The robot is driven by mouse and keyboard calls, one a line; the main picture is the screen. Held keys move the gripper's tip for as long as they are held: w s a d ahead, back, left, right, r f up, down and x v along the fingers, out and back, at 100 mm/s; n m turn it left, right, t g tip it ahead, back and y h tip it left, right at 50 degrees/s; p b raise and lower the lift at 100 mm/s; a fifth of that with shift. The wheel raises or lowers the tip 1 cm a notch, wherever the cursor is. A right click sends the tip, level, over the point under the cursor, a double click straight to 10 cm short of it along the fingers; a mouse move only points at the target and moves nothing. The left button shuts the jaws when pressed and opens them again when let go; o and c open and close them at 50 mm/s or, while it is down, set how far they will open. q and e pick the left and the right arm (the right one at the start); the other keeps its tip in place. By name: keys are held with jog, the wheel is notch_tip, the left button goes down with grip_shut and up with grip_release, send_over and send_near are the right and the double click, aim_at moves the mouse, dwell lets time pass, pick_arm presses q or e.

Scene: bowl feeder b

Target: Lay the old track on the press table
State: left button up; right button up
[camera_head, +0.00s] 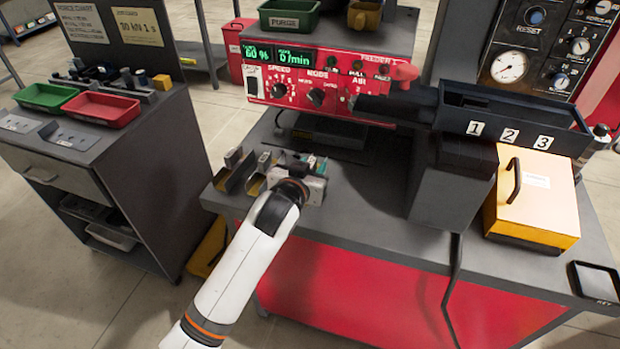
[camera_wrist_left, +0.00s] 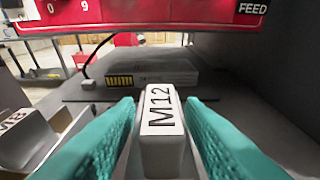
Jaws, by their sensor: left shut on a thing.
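In the left wrist view a light grey block marked M12 (camera_wrist_left: 160,125) stands between the two teal fingers of my left gripper (camera_wrist_left: 160,108), which is shut on it. In the head view my left gripper (camera_head: 311,166) is over the front left of the grey bench, and its wrist largely hides the block. A second pale piece marked M8 (camera_wrist_left: 27,137) lies to the left in the wrist view. Small grey holders (camera_head: 238,172) stand left of the gripper. Which surface is the press table I cannot tell. My right gripper is not in view.
A red feeder control panel (camera_head: 310,84) stands behind the gripper. A dark track with bins 1, 2, 3 (camera_head: 510,118) and a yellow box (camera_head: 533,200) are at right. A dark side table (camera_head: 95,137) at left carries green and red trays (camera_head: 100,108).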

pick_arm(q)
jog(key=shift+f, duration=1.4)
jog(key=o, duration=1.1)
jog(key=shift+f, duration=0.15)
jog(key=shift+s+r, duration=0.15)
jog(key=shift+r, duration=0.05)
jog(key=v, duration=1.1)
jog(key=shift+s+a+r+p, duration=0.1)
jog(key=shift+s+a+p, duration=0.05)
jog(key=shift+s+p, duration=0.2)
